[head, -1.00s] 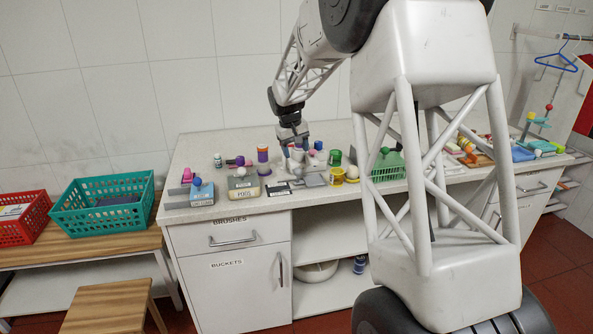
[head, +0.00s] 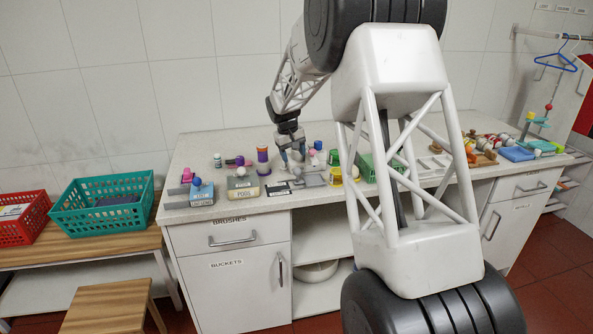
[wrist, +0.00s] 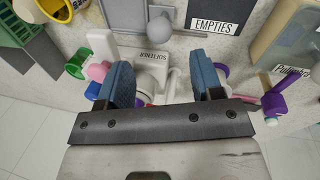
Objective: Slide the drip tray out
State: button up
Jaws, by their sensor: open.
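A white dispenser (wrist: 152,56) labelled SOFTENER stands upside down in the wrist view, just beyond my fingers. A flat grey plate (wrist: 125,17) adjoins it, with a pale grey ball knob (wrist: 157,27) at its near side; this looks like the drip tray, but I cannot be sure. The grey plate also shows in the head view (head: 313,180) on the counter. My gripper (wrist: 163,80) is open, its blue fingers apart on either side of the dispenser's lower part. It also shows in the head view (head: 291,150), low among the items. Contact cannot be told.
An EMPTIES label (wrist: 216,24) lies beside the plate. A green cup (wrist: 77,65), a yellow tub (head: 336,176) and a purple item (wrist: 274,103) stand close by. A PODS box (head: 243,188) is to the left. My arm hides part of the counter's right side.

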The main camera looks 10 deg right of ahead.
aim_at(297, 168)
jog(key=shift+w+d+f, duration=0.1)
jog(key=shift+d+f, duration=0.1)
jog(key=shift+f, duration=0.95)
jog(key=shift+s+d+f, duration=0.1)
jog(key=shift+d+f, duration=0.15)
jog(key=shift+f, duration=0.95)
jog(key=shift+w+d+f, duration=0.1)
jog(key=shift+d+f, duration=0.1)
jog(key=shift+f, duration=0.95)
jog(key=shift+c, duration=0.3)
grip_shut()
jog(key=a, duration=0.9)
jog(key=shift+a, duration=0.2)
jog(key=shift+c, duration=0.8)
grip_release()
jog(key=shift+o, duration=1.1)
jog(key=shift+r, duration=0.1)
